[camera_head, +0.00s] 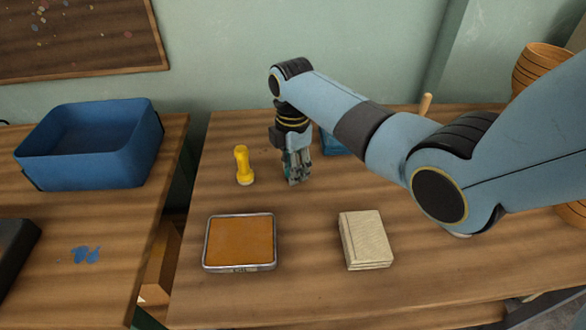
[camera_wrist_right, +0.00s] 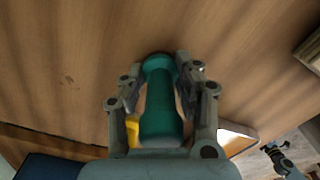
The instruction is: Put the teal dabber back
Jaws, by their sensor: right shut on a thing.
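My right gripper (camera_head: 297,179) is over the table, pointing down, right of a yellow dabber (camera_head: 242,166). It is shut on the teal dabber (camera_wrist_right: 160,112), which lies between its fingers in the right wrist view. In the head view the fingers hide most of the dabber. I cannot tell whether its lower end touches the table. The yellow dabber stands upright and shows partly behind a finger in the wrist view (camera_wrist_right: 132,130). A part that looks like my left gripper (camera_wrist_right: 277,156) is small at the wrist view's lower right; its fingers are unclear.
An orange pad in a metal tin (camera_head: 240,241) and a cream block (camera_head: 366,240) lie nearer the front. A blue object (camera_head: 333,144) is partly hidden behind my right gripper. A blue bin (camera_head: 95,150) stands on the left table, across a gap.

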